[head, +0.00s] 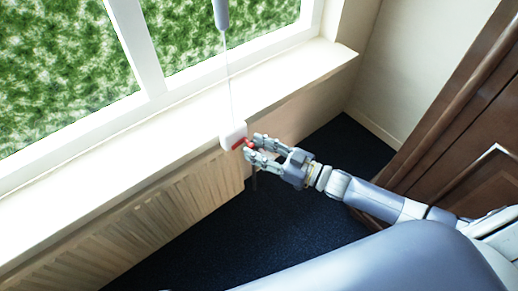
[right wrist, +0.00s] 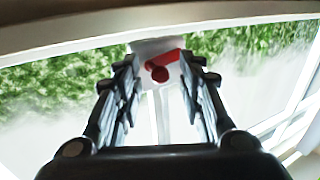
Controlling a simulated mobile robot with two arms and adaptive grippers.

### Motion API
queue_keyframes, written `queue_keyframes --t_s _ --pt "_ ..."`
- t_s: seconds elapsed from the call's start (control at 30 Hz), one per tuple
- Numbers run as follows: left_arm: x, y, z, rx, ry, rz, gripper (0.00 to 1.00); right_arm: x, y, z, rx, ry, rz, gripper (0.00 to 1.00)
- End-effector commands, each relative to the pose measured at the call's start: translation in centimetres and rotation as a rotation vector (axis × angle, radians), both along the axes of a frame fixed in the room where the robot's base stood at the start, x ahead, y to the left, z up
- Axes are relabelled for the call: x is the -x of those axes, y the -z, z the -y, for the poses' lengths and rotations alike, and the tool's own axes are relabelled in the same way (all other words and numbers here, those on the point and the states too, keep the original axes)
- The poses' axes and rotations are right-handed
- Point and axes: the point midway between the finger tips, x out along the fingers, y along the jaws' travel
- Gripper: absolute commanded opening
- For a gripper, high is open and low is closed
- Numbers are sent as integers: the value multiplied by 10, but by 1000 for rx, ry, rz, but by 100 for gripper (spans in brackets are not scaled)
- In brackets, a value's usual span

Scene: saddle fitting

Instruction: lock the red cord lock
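The red cord lock shows as a white block (head: 233,132) with a red lever (head: 239,143), at the inner edge of the window sill. A thin pale cord (head: 229,85) runs up from the block. My right gripper (head: 252,147) is at the lever, its fingers apart. In the right wrist view the red lever (right wrist: 160,72) with its round end lies between and beyond the two open fingers, against the white block (right wrist: 148,50). I cannot tell whether a finger touches the lever. My left gripper is not in view.
A grey cylinder (head: 221,14) hangs on the cord in front of the window. The pale sill (head: 100,165) runs along the wall above a ribbed radiator (head: 130,225). A brown panelled wooden piece (head: 460,130) stands at the right. The dark floor (head: 270,215) is clear.

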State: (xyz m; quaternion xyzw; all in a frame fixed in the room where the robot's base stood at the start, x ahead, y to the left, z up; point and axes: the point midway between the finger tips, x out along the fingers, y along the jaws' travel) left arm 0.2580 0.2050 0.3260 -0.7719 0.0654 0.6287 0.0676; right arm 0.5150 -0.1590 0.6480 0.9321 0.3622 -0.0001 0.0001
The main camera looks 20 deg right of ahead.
Motion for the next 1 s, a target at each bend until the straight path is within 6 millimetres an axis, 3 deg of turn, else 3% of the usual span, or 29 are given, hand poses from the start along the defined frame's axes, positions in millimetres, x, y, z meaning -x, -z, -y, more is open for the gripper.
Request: queue_keyframes --t_s 0.1,0.27,0.53,0.7,1.0 --pt "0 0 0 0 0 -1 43 0 0 0 0 0 0 36" --pt "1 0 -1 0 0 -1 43 0 0 0 0 0 0 0" --pt "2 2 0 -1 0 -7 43 0 4 0 -43 1 -16 0" --pt "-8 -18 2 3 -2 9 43 0 10 0 -158 0 -57 0" --pt "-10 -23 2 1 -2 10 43 1 10 0 -186 0 -70 0"
